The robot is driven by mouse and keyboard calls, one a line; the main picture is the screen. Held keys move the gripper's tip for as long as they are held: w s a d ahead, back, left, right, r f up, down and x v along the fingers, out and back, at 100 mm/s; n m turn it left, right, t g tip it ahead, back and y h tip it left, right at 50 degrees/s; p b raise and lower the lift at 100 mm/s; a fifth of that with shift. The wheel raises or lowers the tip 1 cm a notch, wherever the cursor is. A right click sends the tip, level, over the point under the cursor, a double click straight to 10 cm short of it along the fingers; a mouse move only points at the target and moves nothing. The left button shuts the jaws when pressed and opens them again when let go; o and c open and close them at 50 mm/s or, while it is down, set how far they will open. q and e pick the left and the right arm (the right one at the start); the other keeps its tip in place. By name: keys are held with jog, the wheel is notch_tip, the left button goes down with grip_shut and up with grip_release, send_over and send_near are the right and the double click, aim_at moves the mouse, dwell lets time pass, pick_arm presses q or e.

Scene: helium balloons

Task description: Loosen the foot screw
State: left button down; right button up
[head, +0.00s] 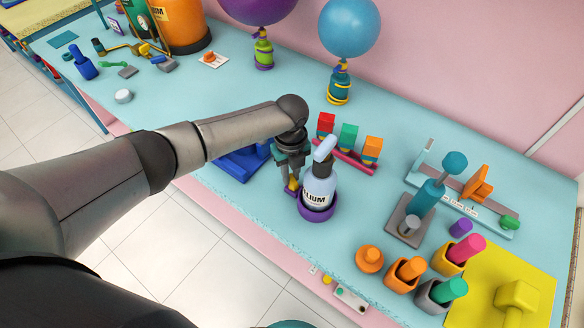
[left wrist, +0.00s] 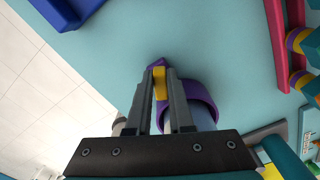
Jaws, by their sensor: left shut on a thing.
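A small helium bottle (head: 316,188) with a light blue top stands upright in a purple foot (head: 317,213) near the table's front edge. The purple foot also shows in the left wrist view (left wrist: 203,97), partly behind my fingers. A yellow foot screw (left wrist: 159,85) sits at the foot's side, next to a purple tip. My left gripper (head: 292,184) points down just left of the bottle, shut on the yellow screw. In the left wrist view the fingers (left wrist: 160,95) lie on both sides of it. The screw's lower part is hidden.
A blue block-like stand (head: 243,163) lies left, partly behind my arm. A pink rack (head: 347,157) with coloured blocks stands behind the bottle. A grey-based stand (head: 408,222) and several coloured pots, including an orange one (head: 405,275), are to the right. Two balloon bottles stand behind.

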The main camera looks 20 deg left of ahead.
pick_arm(q)
jog(key=shift+a+r+n+p, duration=0.1)
jog(key=shift+a+n+p, duration=0.1)
jog(key=shift+n+p, duration=1.4)
jog(key=shift+n+b, duration=0.5)
jog(key=shift+n, duration=0.1)
jog(key=c, duration=1.1)
grip_release()
jog(key=shift+s, duration=0.1)
notch_tip(320, 180, up, 15)
jog(key=shift+r+p, duration=0.1)
jog(key=shift+p, duration=0.55)
